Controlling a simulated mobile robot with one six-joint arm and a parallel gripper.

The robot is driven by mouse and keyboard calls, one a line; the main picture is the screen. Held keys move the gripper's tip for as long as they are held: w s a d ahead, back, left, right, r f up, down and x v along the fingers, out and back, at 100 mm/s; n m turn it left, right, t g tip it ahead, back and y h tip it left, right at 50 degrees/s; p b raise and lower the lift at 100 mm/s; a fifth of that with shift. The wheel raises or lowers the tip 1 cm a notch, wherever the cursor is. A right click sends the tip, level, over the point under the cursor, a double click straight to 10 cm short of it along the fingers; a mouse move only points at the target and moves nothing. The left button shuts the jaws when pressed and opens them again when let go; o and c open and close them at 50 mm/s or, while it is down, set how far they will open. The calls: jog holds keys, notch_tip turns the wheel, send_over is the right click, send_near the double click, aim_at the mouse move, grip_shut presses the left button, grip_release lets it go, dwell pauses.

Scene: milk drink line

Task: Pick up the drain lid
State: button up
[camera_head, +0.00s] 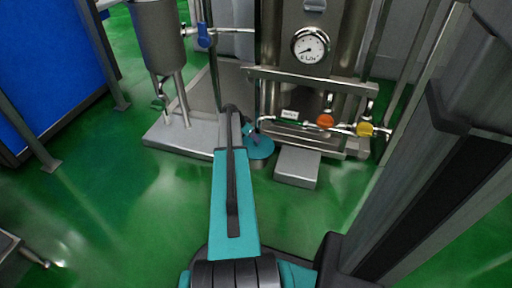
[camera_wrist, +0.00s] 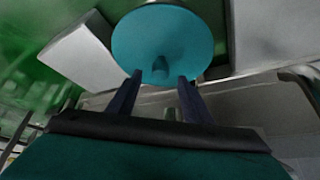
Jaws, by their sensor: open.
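The drain lid is a flat round teal disc with a small knob in its middle. In the wrist view the drain lid (camera_wrist: 185,38) lies just beyond my fingertips, and its knob sits roughly in line with the gap between them. My gripper (camera_wrist: 158,77) is open, with two dark fingers apart and nothing between them. In the head view the drain lid (camera_head: 260,147) shows beside the end of my arm, near the foot of the steel machine. My gripper is mostly hidden there by my arm. I cannot tell whether the fingers touch the lid.
A grey block (camera_head: 297,167) stands right of the lid. The steel machine (camera_head: 310,75) with a gauge (camera_head: 310,46), an orange valve (camera_head: 325,121) and a yellow valve (camera_head: 365,129) rises behind. A low grey plinth (camera_head: 190,137) is at left. Green floor (camera_head: 110,215) is open at front left.

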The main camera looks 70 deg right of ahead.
jog(key=shift+b+x, duration=1.1)
jog(key=shift+x, duration=0.45)
jog(key=shift+b+x, duration=0.5)
jog(key=shift+x, duration=0.55)
jog(key=shift+a, duration=0.1)
grip_shut()
jog(key=shift+r, duration=0.1)
jog(key=shift+r+p, duration=1.2)
jog(key=shift+r, duration=0.45)
jog(key=shift+s+a+r, duration=0.1)
jog(key=shift+a+r, duration=0.05)
jog(key=shift+a, duration=0.2)
jog(key=s+a+r+p, duration=0.1)
jog(key=s+a+p, duration=0.3)
jog(key=a, duration=1)
jog(key=shift+s+p, duration=0.4)
jog(key=shift+s, duration=0.25)
